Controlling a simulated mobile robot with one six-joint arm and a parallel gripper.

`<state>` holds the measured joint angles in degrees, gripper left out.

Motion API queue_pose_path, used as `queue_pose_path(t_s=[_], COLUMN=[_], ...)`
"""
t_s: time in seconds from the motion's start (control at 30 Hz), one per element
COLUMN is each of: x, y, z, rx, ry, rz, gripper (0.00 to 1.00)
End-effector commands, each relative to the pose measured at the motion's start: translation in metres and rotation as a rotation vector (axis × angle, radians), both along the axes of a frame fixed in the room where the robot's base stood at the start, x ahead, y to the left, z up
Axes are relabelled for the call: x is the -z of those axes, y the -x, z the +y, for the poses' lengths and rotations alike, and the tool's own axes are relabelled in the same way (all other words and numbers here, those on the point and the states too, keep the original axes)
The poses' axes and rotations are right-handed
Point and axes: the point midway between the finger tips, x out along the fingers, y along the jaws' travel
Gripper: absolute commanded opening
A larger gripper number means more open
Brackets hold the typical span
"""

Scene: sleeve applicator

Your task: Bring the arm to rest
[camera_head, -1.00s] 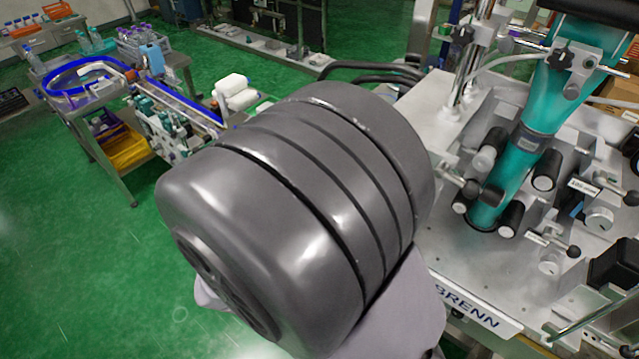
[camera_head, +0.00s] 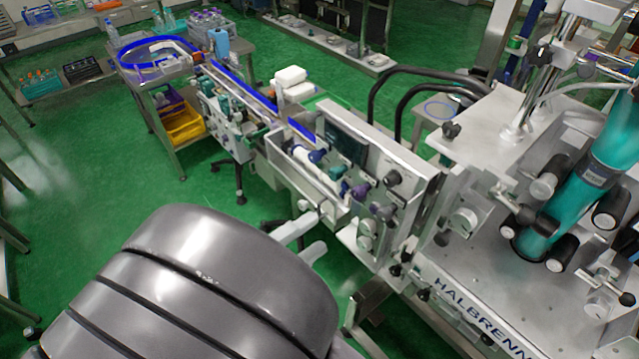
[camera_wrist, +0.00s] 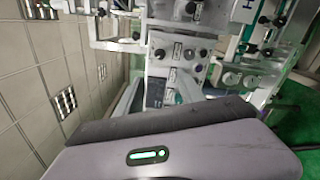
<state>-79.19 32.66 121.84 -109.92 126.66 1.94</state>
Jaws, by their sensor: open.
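My arm's dark grey, banded link (camera_head: 190,290) fills the lower left of the head view. Past its right edge, two pale grey fingers of my gripper (camera_head: 308,240) stick out, apart from each other with nothing seen between them. They appear in front of the labelling machine's near side; whether they touch it cannot be told. In the wrist view, my own grey housing with a green light fills the bottom, and the machine shows beyond it. Most of the gripper's body is hidden behind the link.
A steel machine (camera_head: 480,290) with a teal tube (camera_head: 575,205) stands at the right. A conveyor with a blue belt (camera_head: 240,85) runs to a table at the back left, with yellow bins (camera_head: 182,125) below. Green floor (camera_head: 90,215) is open at the left.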

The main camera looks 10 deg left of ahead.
Motion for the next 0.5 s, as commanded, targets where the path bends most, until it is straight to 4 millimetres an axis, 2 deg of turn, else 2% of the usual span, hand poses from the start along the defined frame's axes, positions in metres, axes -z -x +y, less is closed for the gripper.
queue_pose_path(t_s=[0.3, 0.37, 0.47, 0.5], x=[0.001, 0.005, 0.031, 0.05], y=[-0.001, -0.004, -0.013, -0.012], z=[-0.001, -0.011, -0.07, -0.106], rx=[0.003, 0.038, 0.231, 0.351], ry=[-0.001, -0.016, -0.119, -0.206], rz=[0.002, 0.022, 0.141, 0.217], gripper=[0.45, 0.45, 0.45, 0.45])
